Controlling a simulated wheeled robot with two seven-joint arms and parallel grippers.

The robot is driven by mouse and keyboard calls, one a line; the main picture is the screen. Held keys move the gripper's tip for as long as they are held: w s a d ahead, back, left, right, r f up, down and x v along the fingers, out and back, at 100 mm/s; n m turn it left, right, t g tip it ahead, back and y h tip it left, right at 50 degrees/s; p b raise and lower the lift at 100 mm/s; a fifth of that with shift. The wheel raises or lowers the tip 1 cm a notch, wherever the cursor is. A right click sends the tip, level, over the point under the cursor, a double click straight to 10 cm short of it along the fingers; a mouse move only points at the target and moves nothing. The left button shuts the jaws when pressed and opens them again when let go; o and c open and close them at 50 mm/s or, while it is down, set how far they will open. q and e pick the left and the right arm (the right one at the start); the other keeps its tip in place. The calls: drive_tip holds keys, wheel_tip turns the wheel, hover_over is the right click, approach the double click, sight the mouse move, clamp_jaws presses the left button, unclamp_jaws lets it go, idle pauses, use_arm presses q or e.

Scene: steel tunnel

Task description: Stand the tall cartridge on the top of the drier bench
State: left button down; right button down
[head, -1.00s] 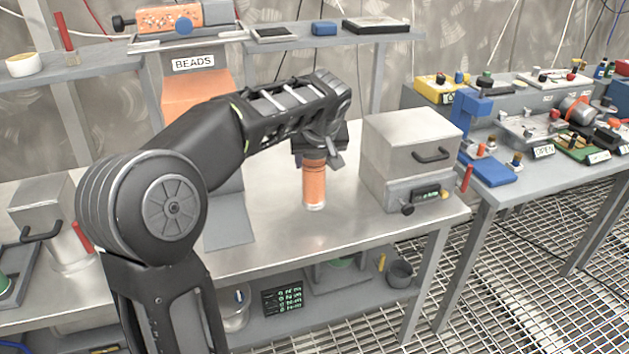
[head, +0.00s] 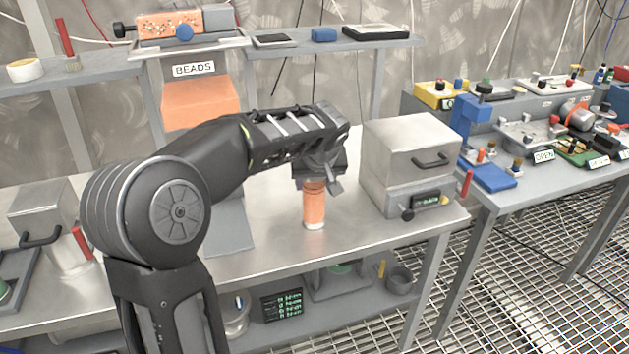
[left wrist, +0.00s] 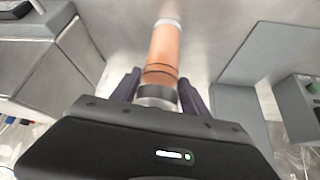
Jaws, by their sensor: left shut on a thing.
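The tall cartridge (head: 314,206) is an orange cylinder with a pale lower end. It is upright below my left gripper (head: 317,180), over the steel top of the drier bench (head: 275,226). The left gripper is shut on its upper end. In the left wrist view the cartridge (left wrist: 162,58) extends away from between the two dark fingers (left wrist: 158,92), with a dark band near them. Its pale end is close to the bench top; I cannot tell whether it touches. My right gripper is not in view.
A steel box oven (head: 405,155) with a handle stands right of the cartridge. The orange BEADS hopper (head: 198,105) and a grey sloped plate (head: 230,228) are to the left. A shelf (head: 285,45) runs behind. Bare bench top surrounds the cartridge.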

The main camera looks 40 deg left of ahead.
use_arm(q)
drive_tip(key=shift+f, duration=0.15)
drive_tip(key=c, duration=0.6)
unclamp_jaws()
drive_tip(key=shift+o, duration=0.2)
drive_tip(key=shift+r, duration=0.3)
drive_tip(key=v, duration=1.2)
drive_tip(key=shift+f, duration=0.1)
